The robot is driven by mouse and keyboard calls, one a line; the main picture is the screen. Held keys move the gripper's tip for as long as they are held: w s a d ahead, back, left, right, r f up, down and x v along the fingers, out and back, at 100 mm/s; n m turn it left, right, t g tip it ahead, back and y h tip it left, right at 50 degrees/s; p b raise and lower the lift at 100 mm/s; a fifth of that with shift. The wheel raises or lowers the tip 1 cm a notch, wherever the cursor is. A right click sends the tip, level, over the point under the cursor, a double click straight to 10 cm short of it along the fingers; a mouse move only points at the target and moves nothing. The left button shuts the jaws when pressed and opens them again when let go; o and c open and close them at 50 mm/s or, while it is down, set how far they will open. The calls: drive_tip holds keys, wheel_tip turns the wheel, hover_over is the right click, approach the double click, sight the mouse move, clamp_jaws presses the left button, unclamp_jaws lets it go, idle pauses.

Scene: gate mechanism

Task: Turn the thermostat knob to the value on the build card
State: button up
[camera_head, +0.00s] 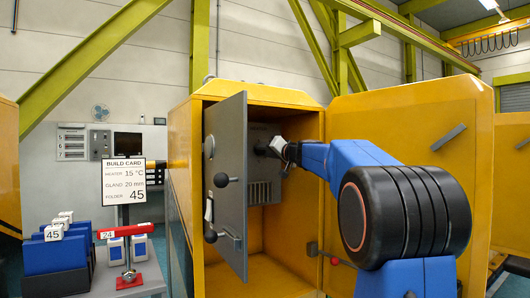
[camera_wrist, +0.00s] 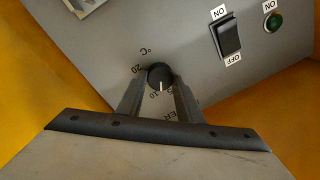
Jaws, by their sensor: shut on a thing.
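The build card (camera_head: 124,181) in the head view reads "HEATER 15 °C, GLAND 20 mm, FOLDER 45". The thermostat knob (camera_wrist: 160,74) is small, round and black, on a grey panel in the wrist view. A short white pointer line on it points down in that picture. The labels "20", "°C" and "10" show around it; other markings are partly hidden by my fingers. My gripper (camera_wrist: 161,84) is shut on the knob, one finger on each side. In the head view my gripper (camera_head: 268,150) reaches into the yellow cabinet, where the knob itself cannot be made out.
The grey door (camera_head: 230,200) of the yellow cabinet (camera_head: 281,95) stands open just left of my gripper. A black switch (camera_wrist: 229,38) marked ON and OFF and a green button (camera_wrist: 273,22) sit beside the knob. Blue folders (camera_head: 54,254) and a red-handled part (camera_head: 128,232) stand at left.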

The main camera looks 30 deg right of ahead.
drive_tip(key=m, duration=0.6)
drive_tip(key=shift+f+m, duration=0.15)
drive_tip(key=shift+m, duration=0.15)
drive_tip(key=m+h, duration=0.1)
drive_tip(key=m, duration=0.5)
drive_tip(key=shift+m, duration=0.3)
drive_tip(key=o, duration=1)
drive_tip(key=shift+o, duration=0.2)
drive_tip(key=s+f, duration=0.1)
drive_tip(key=s, duration=1.6)
drive_tip(key=shift+s+d, duration=0.2)
drive_tip(key=shift+d, duration=0.05)
drive_tip(key=shift+f, duration=0.1)
